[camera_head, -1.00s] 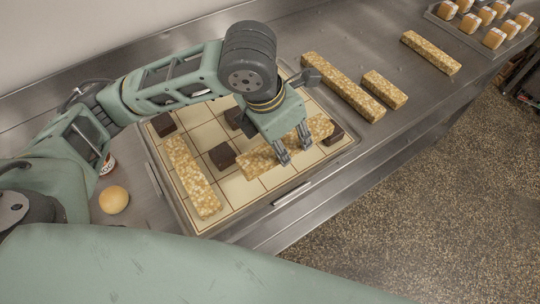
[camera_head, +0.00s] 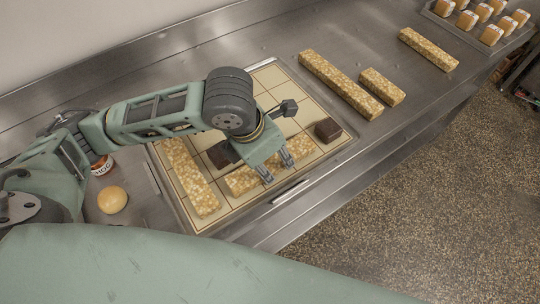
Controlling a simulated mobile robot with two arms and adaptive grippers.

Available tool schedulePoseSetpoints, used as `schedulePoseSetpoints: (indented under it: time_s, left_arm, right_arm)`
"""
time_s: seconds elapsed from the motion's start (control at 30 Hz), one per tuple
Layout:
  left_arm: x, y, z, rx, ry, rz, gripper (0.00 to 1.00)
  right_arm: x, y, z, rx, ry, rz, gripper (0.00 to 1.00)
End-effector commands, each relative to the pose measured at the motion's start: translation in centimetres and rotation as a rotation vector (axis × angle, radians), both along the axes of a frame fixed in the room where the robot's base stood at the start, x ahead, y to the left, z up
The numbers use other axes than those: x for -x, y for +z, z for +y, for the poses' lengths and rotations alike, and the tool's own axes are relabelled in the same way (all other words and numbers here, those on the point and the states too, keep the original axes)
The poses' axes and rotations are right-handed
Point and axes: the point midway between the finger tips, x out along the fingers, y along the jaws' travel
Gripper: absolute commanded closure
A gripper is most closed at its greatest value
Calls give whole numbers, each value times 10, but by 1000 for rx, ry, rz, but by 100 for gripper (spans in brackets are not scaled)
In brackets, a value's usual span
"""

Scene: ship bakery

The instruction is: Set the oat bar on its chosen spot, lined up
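My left gripper (camera_head: 277,172) reaches over the gridded cream board (camera_head: 275,79). It is shut on an oat bar (camera_head: 240,183), which lies crosswise near the board's front edge; the gripper hides its middle. I cannot tell whether the bar touches the board. Another oat bar (camera_head: 190,177) lies on the board's left side, at an angle to the held one. A dark brown block (camera_head: 328,130) sits at the board's right, just beyond the held bar's right end. Another dark block (camera_head: 220,155) shows partly beside the gripper. My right gripper is out of view.
Two long oat bars (camera_head: 340,84) (camera_head: 429,49) and a short one (camera_head: 382,87) lie on the steel counter to the right. A tray of small cakes (camera_head: 491,36) stands at far right. A round bun (camera_head: 112,200) and a jar (camera_head: 102,165) are left of the board.

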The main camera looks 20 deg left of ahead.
Motion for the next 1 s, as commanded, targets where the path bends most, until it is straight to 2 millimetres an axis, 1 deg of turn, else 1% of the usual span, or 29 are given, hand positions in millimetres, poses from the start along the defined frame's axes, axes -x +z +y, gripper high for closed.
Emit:
schedulePoseSetpoints:
  time_s: [0.03,0.17,0.2,0.47,0.57,0.67,1.0]
  left_arm:
    - [0,0,0,0,1,0,55]
    - [0,0,0,0,1,0,44]
    - [0,0,0,0,1,0,43]
    - [0,1,0,0,0,0,43]
    - [0,6,0,1,0,-2,43]
    - [2,19,2,1,0,-5,43]
    - [19,88,15,1,0,-6,43]
  right_arm:
    - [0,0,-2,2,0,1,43]
    - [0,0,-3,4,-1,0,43]
    - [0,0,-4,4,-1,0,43]
    - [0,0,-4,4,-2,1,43]
    - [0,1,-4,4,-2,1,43]
    - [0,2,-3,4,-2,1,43]
    - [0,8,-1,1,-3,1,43]
